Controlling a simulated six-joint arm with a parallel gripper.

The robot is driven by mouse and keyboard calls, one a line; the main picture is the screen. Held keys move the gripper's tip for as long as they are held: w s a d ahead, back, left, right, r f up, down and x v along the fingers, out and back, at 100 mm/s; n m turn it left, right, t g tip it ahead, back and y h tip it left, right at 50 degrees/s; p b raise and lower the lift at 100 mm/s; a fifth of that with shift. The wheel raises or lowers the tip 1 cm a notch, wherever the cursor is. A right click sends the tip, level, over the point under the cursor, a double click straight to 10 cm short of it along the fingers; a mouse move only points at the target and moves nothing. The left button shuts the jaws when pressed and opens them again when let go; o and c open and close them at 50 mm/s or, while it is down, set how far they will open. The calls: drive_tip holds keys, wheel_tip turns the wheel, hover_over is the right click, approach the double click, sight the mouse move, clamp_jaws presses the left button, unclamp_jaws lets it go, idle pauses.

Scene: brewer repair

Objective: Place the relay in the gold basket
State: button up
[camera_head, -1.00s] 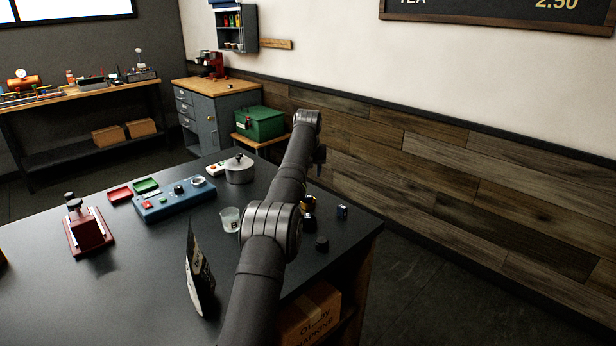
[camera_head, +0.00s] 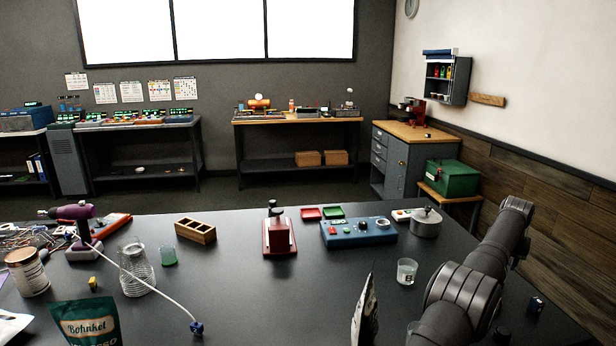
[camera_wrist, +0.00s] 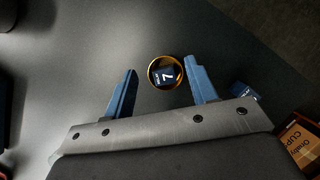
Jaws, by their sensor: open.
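In the wrist view my gripper (camera_wrist: 161,67) is open, its two blue-grey fingers apart. The gold basket (camera_wrist: 151,82), a round cup with a gold rim, appears between the fingertips. A dark block with a white 7 (camera_wrist: 167,76) sits inside the rim and looks like the relay. Neither finger visibly touches it; I cannot tell the height gap. In the head view my arm hides the basket and gripper.
A frosted glass (camera_head: 406,272), a black pouch (camera_head: 364,312) and a blue control box (camera_head: 358,233) stand left of my arm.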

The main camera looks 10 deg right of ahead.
drive_tip(key=shift+r, duration=1.85)
wheel_tip(320, 180, down, 6)
drive_tip(key=shift+r, duration=4.35)
drive_tip(key=w+a+f+n+g+y, duration=0.1)
drive_tip(key=w+a+n, duration=0.3)
drive_tip(key=a+n, duration=0.4)
drive_tip(key=w+a+f+n+g+y, duration=0.1)
drive_tip(key=w+a+f+n+y, duration=0.2)
drive_tip(key=a+n, duration=0.6)
drive_tip(key=w+a+f+n+y, duration=0.3)
drive_tip(key=w+a+n, duration=0.4)
drive_tip(key=a, duration=1.5)
drive_tip(key=shift+w+n+g+y, duration=0.25)
drive_tip(key=shift+n+g+y, duration=0.15)
drive_tip(key=shift+n, duration=0.7)
drive_tip(key=a+n+g, duration=0.1)
drive_tip(key=a+n, duration=0.1)
drive_tip(key=a, duration=0.2)
drive_tip(key=s+a+f+n+g, duration=0.1)
drive_tip(key=a+n, duration=0.2)
drive_tip(key=a+n+g+h, duration=0.1)
drive_tip(key=a+n, duration=0.2)
drive_tip(key=a, duration=0.1)
drive_tip(key=shift+s+a+f, duration=0.35)
drive_tip(key=shift+f, duration=0.05)
